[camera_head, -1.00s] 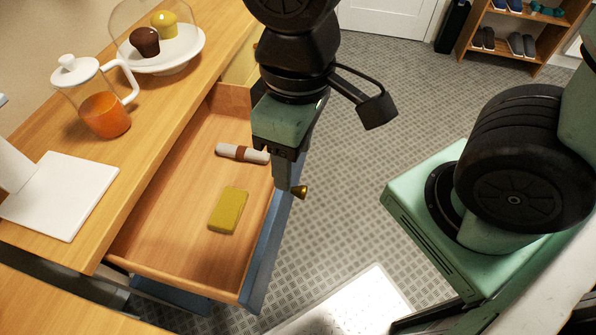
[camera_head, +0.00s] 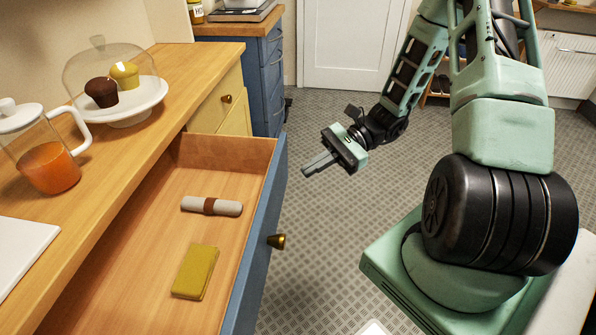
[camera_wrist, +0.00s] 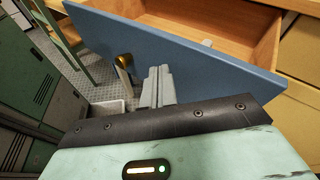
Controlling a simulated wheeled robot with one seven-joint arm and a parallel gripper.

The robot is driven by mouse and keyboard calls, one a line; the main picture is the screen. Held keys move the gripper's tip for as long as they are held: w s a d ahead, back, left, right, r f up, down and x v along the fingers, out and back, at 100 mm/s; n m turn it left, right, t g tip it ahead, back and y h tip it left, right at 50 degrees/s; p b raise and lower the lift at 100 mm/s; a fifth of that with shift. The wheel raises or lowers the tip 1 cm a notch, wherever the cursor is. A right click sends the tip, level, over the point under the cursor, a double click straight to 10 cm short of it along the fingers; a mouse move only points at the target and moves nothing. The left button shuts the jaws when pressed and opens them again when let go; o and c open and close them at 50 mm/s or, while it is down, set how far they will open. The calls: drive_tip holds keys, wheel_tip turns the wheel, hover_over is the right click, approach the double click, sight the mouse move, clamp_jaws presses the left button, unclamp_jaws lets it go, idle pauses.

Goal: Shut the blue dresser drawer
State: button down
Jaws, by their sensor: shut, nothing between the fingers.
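The blue dresser drawer (camera_head: 262,235) is pulled well out, its wooden inside in plain view. Its blue front also fills the upper middle of the wrist view (camera_wrist: 190,50). A brass knob (camera_head: 277,241) sits on the front; it also shows in the wrist view (camera_wrist: 123,62). Inside lie a grey roll with a brown band (camera_head: 211,205) and a yellow-green block (camera_head: 195,271). My gripper (camera_head: 306,170) is shut and empty, in front of the drawer's outer face, apart from it and beyond the knob in the head view.
The dresser top (camera_head: 160,65) carries a glass jug of orange liquid (camera_head: 50,170) and a domed stand with two muffins (camera_head: 127,108). A yellow drawer front (camera_head: 220,106) and another blue cabinet (camera_head: 265,80) stand beyond. The patterned floor (camera_head: 320,235) before the drawer is clear.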

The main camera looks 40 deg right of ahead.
sight(286, 163)
drive_tip(key=d+f+m+t+h+b, duration=0.2)
drive_tip(key=d+f+m+t, duration=0.6)
drive_tip(key=d+m+t, duration=0.4)
drive_tip(key=w+a+n, duration=0.1)
drive_tip(key=w+a, duration=0.3)
drive_tip(key=w, duration=0.1)
drive_tip(key=w+a+n+g, duration=0.1)
drive_tip(key=w+a, duration=0.3)
drive_tip(key=a, duration=0.1)
drive_tip(key=shift+w+r, duration=0.2)
drive_tip(key=shift+w, duration=0.15)
drive_tip(key=shift+w, duration=0.1)
